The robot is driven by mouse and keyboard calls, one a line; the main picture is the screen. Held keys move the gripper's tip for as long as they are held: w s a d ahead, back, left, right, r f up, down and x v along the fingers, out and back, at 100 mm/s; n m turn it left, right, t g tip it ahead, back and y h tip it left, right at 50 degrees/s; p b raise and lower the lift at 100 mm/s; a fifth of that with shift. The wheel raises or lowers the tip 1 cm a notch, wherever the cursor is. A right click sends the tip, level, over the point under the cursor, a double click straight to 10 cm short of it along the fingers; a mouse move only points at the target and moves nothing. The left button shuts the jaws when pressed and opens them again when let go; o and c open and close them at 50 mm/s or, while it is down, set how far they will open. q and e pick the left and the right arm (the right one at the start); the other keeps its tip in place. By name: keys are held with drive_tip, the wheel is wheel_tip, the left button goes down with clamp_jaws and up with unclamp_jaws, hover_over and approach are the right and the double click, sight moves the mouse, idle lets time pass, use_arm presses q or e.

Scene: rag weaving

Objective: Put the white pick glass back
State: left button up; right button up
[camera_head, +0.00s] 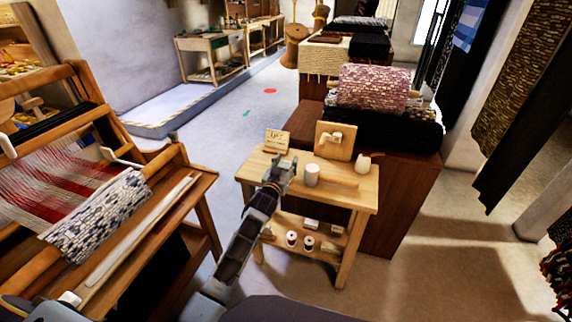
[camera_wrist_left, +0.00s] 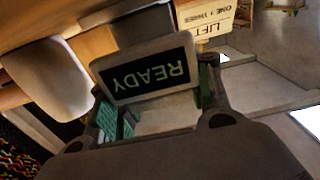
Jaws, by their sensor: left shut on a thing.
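My left gripper (camera_head: 281,174) is over the left end of the small wooden table (camera_head: 362,197). In the left wrist view the gripper (camera_wrist_left: 158,112) is shut on a white-framed piece with a dark panel reading READY, upside down; I take it for the white pick glass (camera_wrist_left: 148,70). It is held between the green-padded fingers. In the head view the gripper hides most of it. A white cylinder (camera_head: 312,175) stands on the table just right of the gripper and shows large in the left wrist view (camera_wrist_left: 45,78). My right gripper is not in view.
A lettered card (camera_head: 277,140) and an upright wooden board (camera_head: 334,140) with a white piece stand at the table's back. A small white pot (camera_head: 363,163) is at the right. Thread spools (camera_head: 292,239) lie on the lower shelf. A loom (camera_head: 100,200) stands left.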

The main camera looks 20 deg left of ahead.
use_arm(q)
drive_tip(key=shift+f, duration=0.1)
drive_tip(key=o, duration=1.2)
drive_tip(key=shift+c, duration=0.2)
drive_tip(key=shift+s, duration=0.1)
drive_tip(key=shift+s, duration=1.05)
drive_tip(key=shift+s+a+p, duration=0.1)
drive_tip(key=shift+s+p, duration=0.45)
drive_tip(key=shift+s, duration=0.9)
drive_tip(key=s+p, duration=0.1)
drive_tip(key=s, duration=0.5)
drive_tip(key=shift+s+a, duration=0.15)
drive_tip(key=shift+s, duration=0.25)
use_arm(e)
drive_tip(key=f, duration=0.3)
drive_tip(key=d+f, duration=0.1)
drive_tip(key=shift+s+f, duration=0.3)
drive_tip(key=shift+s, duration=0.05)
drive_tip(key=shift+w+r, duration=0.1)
